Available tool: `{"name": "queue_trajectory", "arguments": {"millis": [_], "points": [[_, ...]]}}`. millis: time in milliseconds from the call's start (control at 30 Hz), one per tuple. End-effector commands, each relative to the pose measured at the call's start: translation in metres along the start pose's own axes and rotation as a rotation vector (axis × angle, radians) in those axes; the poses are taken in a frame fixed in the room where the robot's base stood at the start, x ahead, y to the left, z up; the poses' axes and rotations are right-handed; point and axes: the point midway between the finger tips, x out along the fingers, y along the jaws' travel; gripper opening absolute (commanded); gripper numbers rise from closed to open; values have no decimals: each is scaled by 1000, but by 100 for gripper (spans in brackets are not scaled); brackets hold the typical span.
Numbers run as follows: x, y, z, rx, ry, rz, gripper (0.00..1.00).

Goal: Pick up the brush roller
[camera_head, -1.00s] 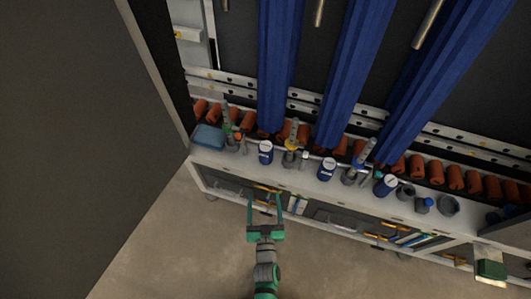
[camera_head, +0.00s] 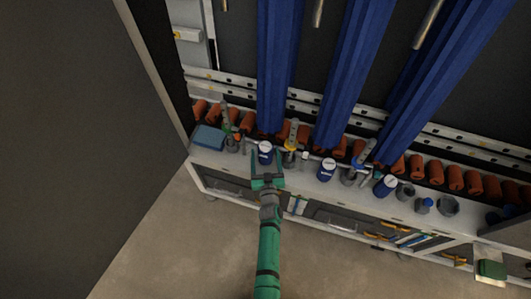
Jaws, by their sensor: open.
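My gripper (camera_head: 267,154) is open, its two green fingers pointing away from me at the front edge of the white bench (camera_head: 300,183). In the picture the fingers lie on either side of a blue can with a white top (camera_head: 265,149). I cannot tell whether they touch it or are above it. No single thing is clearly a brush roller at this size. Upright tools with green (camera_head: 226,118), yellow (camera_head: 291,134) and blue (camera_head: 364,151) upper parts stand along the bench. Orange cylinders (camera_head: 416,166) line its back, and tall blue columns (camera_head: 346,75) stand behind.
A blue box-like item (camera_head: 208,137) lies at the bench's left end. A dark panel (camera_head: 70,140) fills the left. The floor (camera_head: 180,250) in front is clear.

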Motion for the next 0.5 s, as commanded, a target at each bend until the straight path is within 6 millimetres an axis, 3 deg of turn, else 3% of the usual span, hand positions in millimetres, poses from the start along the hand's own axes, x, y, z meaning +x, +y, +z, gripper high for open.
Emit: {"name": "queue_trajectory", "arguments": {"millis": [500], "points": [[52, 2, -4, 0, 0, 0, 71]]}}
